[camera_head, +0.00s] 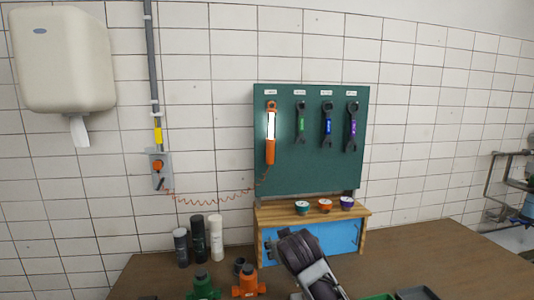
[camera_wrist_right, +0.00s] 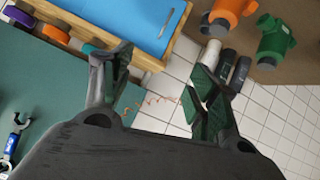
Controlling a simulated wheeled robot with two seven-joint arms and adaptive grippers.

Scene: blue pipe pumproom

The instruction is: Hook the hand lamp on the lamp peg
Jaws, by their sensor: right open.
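The hand lamp (camera_head: 270,134) is orange with a lit white strip. It hangs upright at the leftmost labelled place on the green tool board (camera_head: 313,171), its top at the lamp peg, which the lamp's head hides. Its coiled orange cable (camera_head: 213,198) runs left to a wall socket box and also shows in the right wrist view (camera_wrist_right: 150,102). My right gripper (camera_head: 290,246) is below the board, in front of the wooden shelf, apart from the lamp. In the right wrist view its fingers (camera_wrist_right: 158,78) are spread with nothing held between them. My left gripper is not in view.
Several wrenches (camera_head: 327,124) hang right of the lamp. The wooden shelf (camera_head: 268,216) below the board bears three small round coloured items (camera_head: 325,204). Dark and white cylinders (camera_head: 216,238), a green fitting (camera_head: 203,285) and an orange fitting (camera_head: 248,281) stand left on the brown bench (camera_head: 440,265).

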